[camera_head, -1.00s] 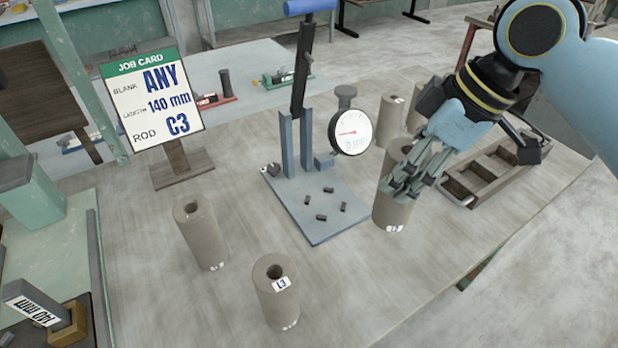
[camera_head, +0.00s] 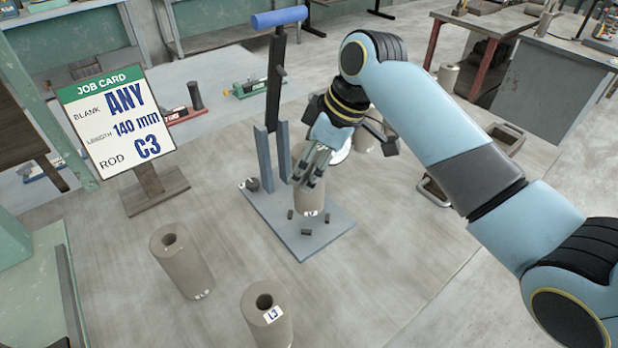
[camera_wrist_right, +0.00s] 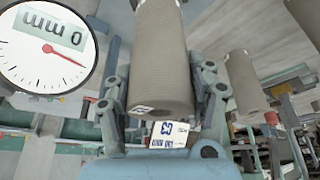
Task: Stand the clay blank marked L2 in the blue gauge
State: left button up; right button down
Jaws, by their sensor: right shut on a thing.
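The blue gauge (camera_head: 318,243) stands mid-table, with a flat base plate, several small dark pegs, two uprights and a lever with a blue handle. My right gripper (camera_head: 308,172) is shut on a grey-brown clay blank (camera_head: 306,201), held upright over the plate among the pegs. I cannot tell whether its bottom touches the plate. The dial (camera_wrist_right: 45,48) shows at upper left there. My left gripper is not in view.
A blank marked L3 (camera_head: 267,316) and another blank (camera_head: 181,261) stand at front left. The job card (camera_head: 115,120) stands behind them on a wooden stand. The right front of the table is clear.

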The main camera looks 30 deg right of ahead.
notch_tip(320, 180, down, 3)
jog(key=shift+f, duration=0.45)
jog(key=shift+f, duration=0.1)
jog(key=shift+c, duration=2)
grip_release()
jog(key=v, duration=1.2)
